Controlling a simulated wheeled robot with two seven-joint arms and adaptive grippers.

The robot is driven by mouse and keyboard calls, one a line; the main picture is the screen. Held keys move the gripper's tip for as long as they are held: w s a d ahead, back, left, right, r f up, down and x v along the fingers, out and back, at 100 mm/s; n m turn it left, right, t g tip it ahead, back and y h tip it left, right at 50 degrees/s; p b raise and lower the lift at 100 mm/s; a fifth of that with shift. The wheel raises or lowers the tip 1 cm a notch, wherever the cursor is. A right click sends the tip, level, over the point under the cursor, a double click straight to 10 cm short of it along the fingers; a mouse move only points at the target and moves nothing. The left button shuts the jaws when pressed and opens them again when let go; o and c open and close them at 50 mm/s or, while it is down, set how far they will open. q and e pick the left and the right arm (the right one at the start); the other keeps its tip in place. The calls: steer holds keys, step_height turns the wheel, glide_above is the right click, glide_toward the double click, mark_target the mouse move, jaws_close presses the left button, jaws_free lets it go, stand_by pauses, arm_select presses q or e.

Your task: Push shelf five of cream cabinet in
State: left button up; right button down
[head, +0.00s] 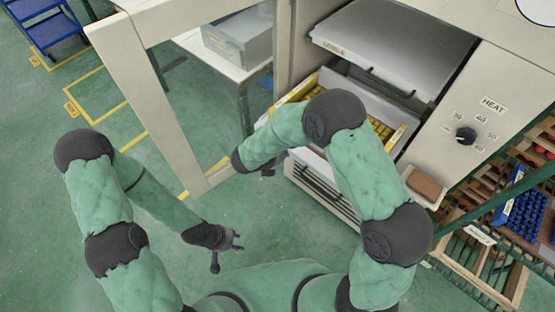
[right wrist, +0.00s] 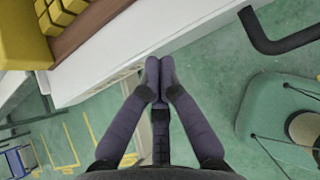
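The cream cabinet (head: 460,85) stands at the upper right with its door open. A grey-white shelf (head: 395,40) sticks out near its top, with a label too small to read surely. Below it a pulled-out shelf (head: 398,139) carries yellow blocks, partly hidden by my right arm. Which one is shelf five I cannot tell. My right gripper (head: 268,171) is at the lower shelf's front left; in the right wrist view its fingertips (right wrist: 159,72) are together, empty, at a pale front panel (right wrist: 120,60). Contact is unclear. My left gripper (head: 228,250) hangs open and empty above the floor.
The glazed door frame (head: 150,90) stands open at the left. A side table with a grey box (head: 238,40) shows behind it. A heat knob (head: 466,135) and a small bin (head: 425,187) are on the cabinet's right, with racks beyond. The floor at left is mostly clear.

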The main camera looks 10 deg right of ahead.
steer(key=w+d, duration=0.6)
steer(key=d, duration=0.1)
steer(key=w+d+b, duration=0.1)
steer(key=w+d, duration=0.4)
steer(key=d, duration=0.3)
steer(key=w+d, duration=0.6)
steer(key=d, duration=0.1)
steer(key=shift+w+d+b, duration=0.3)
steer(key=shift+d, duration=0.05)
steer(key=shift+w+d, duration=0.5)
steer(key=shift+d, duration=0.1)
arm_select(q)
steer(key=shift+f, duration=0.85)
arm_select(e)
steer(key=shift+r, duration=0.1)
